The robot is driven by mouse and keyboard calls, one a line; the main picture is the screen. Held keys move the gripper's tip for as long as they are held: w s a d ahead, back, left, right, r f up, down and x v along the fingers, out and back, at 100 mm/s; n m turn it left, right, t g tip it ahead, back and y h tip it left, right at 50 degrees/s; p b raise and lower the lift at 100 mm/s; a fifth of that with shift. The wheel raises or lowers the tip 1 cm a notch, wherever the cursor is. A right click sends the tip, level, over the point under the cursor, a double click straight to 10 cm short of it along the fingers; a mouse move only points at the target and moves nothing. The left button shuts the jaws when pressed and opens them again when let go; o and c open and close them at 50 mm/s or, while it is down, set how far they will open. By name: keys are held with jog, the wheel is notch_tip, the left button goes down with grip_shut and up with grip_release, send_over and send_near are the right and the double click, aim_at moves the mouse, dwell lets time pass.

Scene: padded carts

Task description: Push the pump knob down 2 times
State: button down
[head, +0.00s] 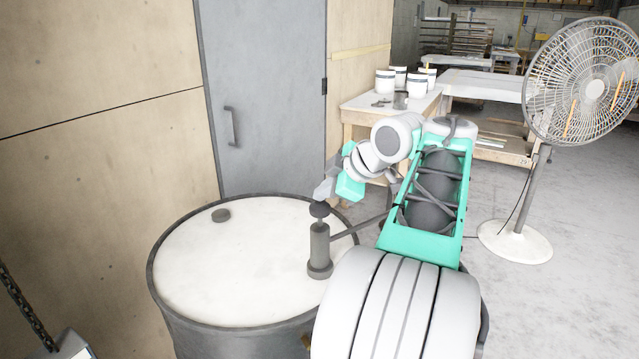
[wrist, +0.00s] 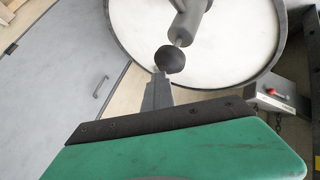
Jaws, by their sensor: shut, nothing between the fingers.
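The pump (head: 319,247) stands upright on the white lid of a drum (head: 235,265), near its right side in the head view. Its dark round knob (head: 319,209) sits on a thin rod above the pump body, so some rod shows. In the wrist view the knob (wrist: 169,59) is just beyond my fingertips, with the pump body (wrist: 190,25) behind it. My gripper (head: 322,195) is shut and empty, its tips right at the top of the knob. I cannot tell whether the tips touch the knob (wrist: 160,76) or are slightly apart.
A small dark cap (head: 221,215) is on the drum lid. A grey door (head: 262,90) and wooden wall are behind. A table with white tubs (head: 385,82) stands at the back, and a fan (head: 583,85) at the right. A chain (head: 20,300) hangs at the left.

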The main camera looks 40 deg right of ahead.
aim_at(324, 204)
jog(key=shift+r+p, duration=2.3)
jog(key=shift+r, duration=0.5)
jog(key=shift+r, duration=0.1)
notch_tip(324, 204, up, 5)
jog(key=p, duration=0.4)
